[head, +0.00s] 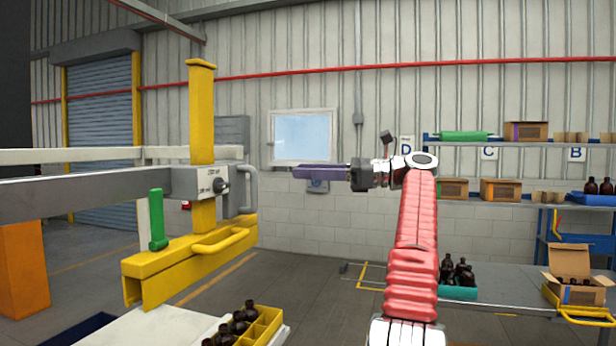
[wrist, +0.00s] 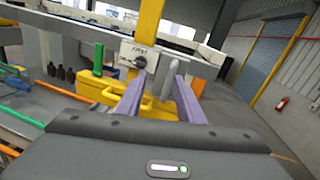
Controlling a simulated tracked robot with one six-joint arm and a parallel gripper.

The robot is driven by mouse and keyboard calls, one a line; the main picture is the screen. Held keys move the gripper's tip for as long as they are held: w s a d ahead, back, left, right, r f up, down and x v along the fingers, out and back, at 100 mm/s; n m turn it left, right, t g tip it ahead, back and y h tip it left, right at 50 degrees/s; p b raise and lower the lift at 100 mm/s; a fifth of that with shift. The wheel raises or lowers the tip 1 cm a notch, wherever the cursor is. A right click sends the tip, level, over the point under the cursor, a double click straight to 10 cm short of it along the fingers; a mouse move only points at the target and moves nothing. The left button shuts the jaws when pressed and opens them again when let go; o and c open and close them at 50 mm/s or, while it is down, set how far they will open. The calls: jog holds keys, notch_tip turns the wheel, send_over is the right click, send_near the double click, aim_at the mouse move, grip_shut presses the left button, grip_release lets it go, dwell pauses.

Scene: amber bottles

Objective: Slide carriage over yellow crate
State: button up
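The carriage (head: 186,182) is a grey block with a pale plate and a dark knob, on a grey horizontal rail around a yellow upright post (head: 202,110). A grey handle (head: 249,190) is on its right side. A yellow lifting head (head: 190,256) hangs below it. The yellow crate (head: 268,322) with dark bottles stands on a pale surface, below and right of the head. My gripper (head: 296,171) is to the right of the carriage, apart from the handle. In the wrist view its purple fingers (wrist: 159,78) are spread and empty, with the carriage (wrist: 128,50) beyond.
A bench with a teal crate (head: 457,293) of bottles and an open carton (head: 575,280) is at right. Shelves with boxes stand behind. Air between gripper and handle is clear.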

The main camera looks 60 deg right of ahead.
jog(key=s+a+r+m+t+h, duration=0.1)
jog(key=s+a+r+m+h, duration=0.15)
jog(key=a, duration=0.45)
jog(key=s+a+f+m+h, duration=0.2)
jog(key=s+a+f+h, duration=0.1)
jog(key=a+f, duration=0.4)
jog(key=a, duration=0.2)
jog(key=shift+s+a, duration=0.15)
jog(key=shift+a, duration=0.15)
jog(key=shift+m, duration=0.25)
jog(key=shift+s, duration=0.15)
